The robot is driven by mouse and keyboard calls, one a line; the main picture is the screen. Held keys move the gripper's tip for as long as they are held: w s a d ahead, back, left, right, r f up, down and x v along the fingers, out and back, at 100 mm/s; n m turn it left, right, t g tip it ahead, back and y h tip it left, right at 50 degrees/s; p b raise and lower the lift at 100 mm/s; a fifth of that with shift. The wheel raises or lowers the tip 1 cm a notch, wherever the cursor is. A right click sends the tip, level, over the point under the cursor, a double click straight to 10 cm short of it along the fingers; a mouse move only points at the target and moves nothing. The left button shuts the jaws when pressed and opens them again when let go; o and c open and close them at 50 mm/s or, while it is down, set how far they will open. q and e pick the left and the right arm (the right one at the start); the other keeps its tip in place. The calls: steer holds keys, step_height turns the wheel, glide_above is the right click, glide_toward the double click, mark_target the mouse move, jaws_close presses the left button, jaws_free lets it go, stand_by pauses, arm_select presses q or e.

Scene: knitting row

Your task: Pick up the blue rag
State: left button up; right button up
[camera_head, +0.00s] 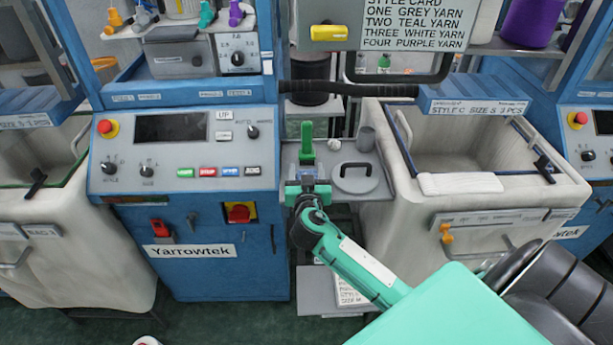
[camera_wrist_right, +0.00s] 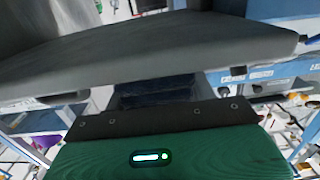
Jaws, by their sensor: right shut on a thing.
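My right gripper (camera_head: 307,180) reaches in from the lower right over the narrow grey shelf between the blue machine and the right-hand bin. In the right wrist view a dark blue, folded-looking patch, which I take for the blue rag (camera_wrist_right: 156,91), shows between the dark grey jaw part and my green gripper body. My right gripper is shut on it. Most of the rag is hidden there, and I cannot make it out in the head view. My left gripper is not in view.
A round grey lid (camera_head: 355,177) and a small grey cup (camera_head: 366,139) sit right of my gripper on the shelf (camera_head: 340,153). The blue Yarrowtek machine (camera_head: 200,265) stands left. A pale bin (camera_head: 385,225) stands right, with an open top. A black hose (camera_head: 345,88) runs behind.

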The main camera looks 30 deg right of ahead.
mark_target(306, 171)
step_height(306, 171, up, 19)
steer(key=shift+b, duration=0.3)
steer(key=o, duration=0.4)
steer(key=shift+c, duration=1.5)
steer(key=shift+a+f, duration=0.1)
